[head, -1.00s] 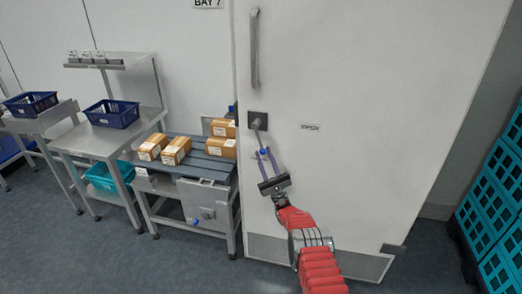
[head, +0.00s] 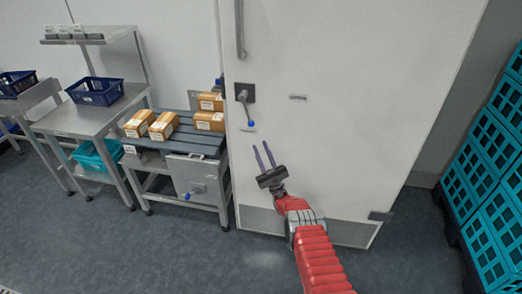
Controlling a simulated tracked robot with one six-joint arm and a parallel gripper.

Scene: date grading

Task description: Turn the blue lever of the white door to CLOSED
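The white door (head: 340,120) fills the middle of the head view. Its lever (head: 246,107) is a grey bar on a dark square plate near the door's left edge. The bar hangs down, leaning slightly right, and ends in a blue knob (head: 251,125). A small label (head: 298,97) sits to the right of the plate; its text is too small to read now. My gripper (head: 263,146) is open and empty, with two purple fingers pointing up. The fingertips are just below and right of the knob, apart from it in the picture.
A slatted table (head: 170,142) with several brown boxes (head: 163,126) stands left of the door. A metal box (head: 190,174) below it bears another blue-ended handle (head: 187,196). A steel bench with a blue crate (head: 96,91) is farther left. Teal crates (head: 490,160) stand at right.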

